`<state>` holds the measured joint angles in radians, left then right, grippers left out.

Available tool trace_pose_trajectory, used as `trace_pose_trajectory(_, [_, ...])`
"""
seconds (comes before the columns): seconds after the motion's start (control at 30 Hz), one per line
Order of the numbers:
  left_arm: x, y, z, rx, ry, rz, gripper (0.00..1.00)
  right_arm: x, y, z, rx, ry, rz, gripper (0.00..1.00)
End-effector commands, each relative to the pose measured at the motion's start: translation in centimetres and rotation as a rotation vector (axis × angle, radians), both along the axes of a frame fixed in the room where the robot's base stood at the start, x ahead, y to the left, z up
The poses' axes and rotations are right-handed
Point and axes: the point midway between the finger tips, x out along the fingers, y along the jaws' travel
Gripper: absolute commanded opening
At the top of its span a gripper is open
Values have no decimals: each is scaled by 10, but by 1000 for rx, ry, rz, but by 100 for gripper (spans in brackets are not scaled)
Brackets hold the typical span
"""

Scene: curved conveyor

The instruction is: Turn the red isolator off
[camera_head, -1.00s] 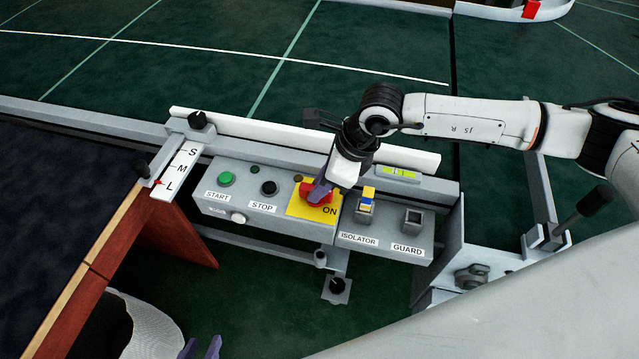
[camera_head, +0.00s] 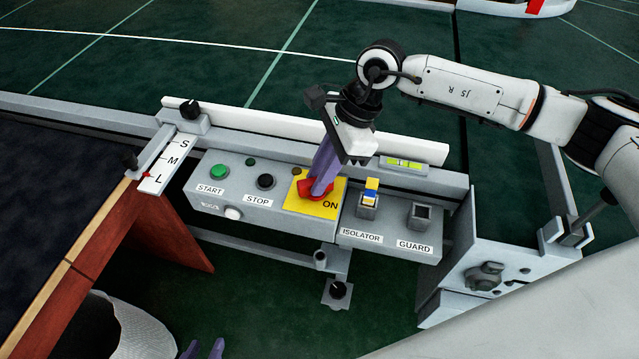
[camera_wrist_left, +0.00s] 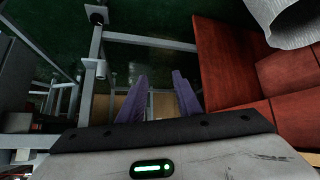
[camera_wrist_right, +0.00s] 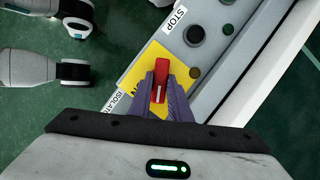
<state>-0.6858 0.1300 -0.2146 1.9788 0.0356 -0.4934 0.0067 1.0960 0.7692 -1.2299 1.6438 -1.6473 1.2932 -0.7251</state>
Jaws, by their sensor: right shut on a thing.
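The red isolator handle (camera_head: 305,187) sits on a yellow plate (camera_head: 334,187) with the word ON showing, on the grey control panel. My right gripper (camera_head: 318,190) is shut on the handle, coming down from above. In the right wrist view the red handle (camera_wrist_right: 159,80) lies between the purple fingers of my right gripper (camera_wrist_right: 161,90). My left gripper (camera_head: 203,349) is low at the bottom edge of the head view. In the left wrist view its purple fingers (camera_wrist_left: 159,98) are apart with nothing between them.
A green START button (camera_head: 220,172) and black STOP button (camera_head: 266,181) are left of the yellow plate. A blue and yellow isolator padlock (camera_head: 370,195) and GUARD socket (camera_head: 421,214) are to the right. A reddish-brown board (camera_head: 165,225) stands front left.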

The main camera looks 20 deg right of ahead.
Motion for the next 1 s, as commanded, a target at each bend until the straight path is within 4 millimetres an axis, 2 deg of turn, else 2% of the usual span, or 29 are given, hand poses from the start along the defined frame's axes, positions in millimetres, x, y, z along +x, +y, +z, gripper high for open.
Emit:
trace_pose_trajectory(0.03, [1, -1, -9, 0, -2, -2, 31, 2, 1, -4, 4, -4, 45, 0])
trace_pose_trajectory(0.4, [6, -5, -34, -17, -15, -1, 31, 4, 2, -3, 4, -3, 398, 0])
trace_pose_trajectory(0.7, [-1, -2, -57, -17, -4, -5, 31, 6, 3, -2, 3, -4, 678, 0])
trace_pose_trajectory(1.0, [3, -2, -65, -23, -18, -4, 31, 7, 4, 0, 3, -4, 905, 0])
